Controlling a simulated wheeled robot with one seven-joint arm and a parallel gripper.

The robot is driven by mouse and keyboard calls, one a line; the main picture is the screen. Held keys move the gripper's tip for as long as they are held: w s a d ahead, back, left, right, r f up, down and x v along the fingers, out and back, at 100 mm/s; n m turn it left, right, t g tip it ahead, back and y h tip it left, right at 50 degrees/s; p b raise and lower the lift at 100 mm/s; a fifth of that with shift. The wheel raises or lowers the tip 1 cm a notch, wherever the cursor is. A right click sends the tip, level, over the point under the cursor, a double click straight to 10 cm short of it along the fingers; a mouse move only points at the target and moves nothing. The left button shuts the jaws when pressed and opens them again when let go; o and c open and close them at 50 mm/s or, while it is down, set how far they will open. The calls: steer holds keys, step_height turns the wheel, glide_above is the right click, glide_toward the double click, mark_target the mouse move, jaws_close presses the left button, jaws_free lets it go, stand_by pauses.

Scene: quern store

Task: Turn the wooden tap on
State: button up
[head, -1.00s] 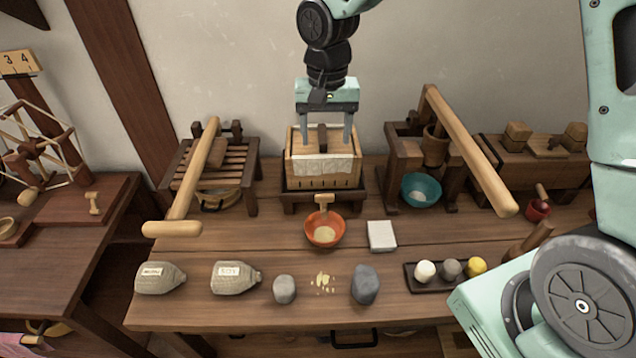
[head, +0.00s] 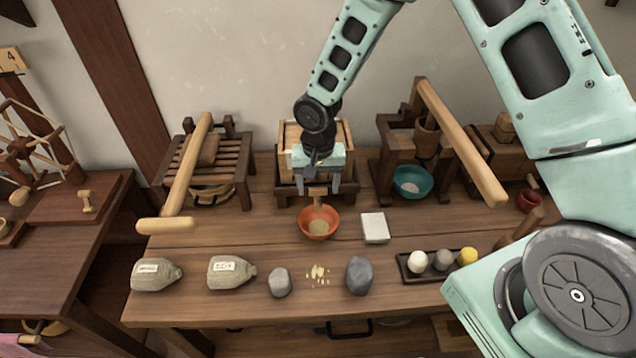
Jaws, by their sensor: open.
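The wooden tap (head: 317,197) is a small pale T-shaped handle at the lower front of a wooden box press (head: 291,136) at the back middle of the table. My gripper (head: 318,187) is open, its two fingers pointing down on either side just above or around the tap; I cannot tell whether they touch it. My gripper and wrist hide much of the box's front. An orange bowl (head: 304,227) stands directly below the tap, with pale contents in it.
A slatted wooden press with a long lever (head: 190,165) stands left, and another lever press (head: 455,135) with a teal bowl (head: 413,181) stands right. A white block (head: 375,228), stones, sacks and a tray (head: 407,272) sit in front.

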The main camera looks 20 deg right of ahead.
steer(key=shift+f, duration=0.1)
steer(key=c, duration=1)
steer(key=shift+n, duration=0.3)
steer(key=n, duration=0.4)
steer(key=shift+p, duration=0.35)
steer(key=n+p, duration=0.1)
steer(key=n, duration=0.4)
steer(key=n+p, duration=0.1)
steer(key=n, duration=0.3)
steer(key=shift+w+n+p, duration=0.1)
steer(key=shift+n+p, duration=0.4)
steer(key=shift+n, duration=1.6)
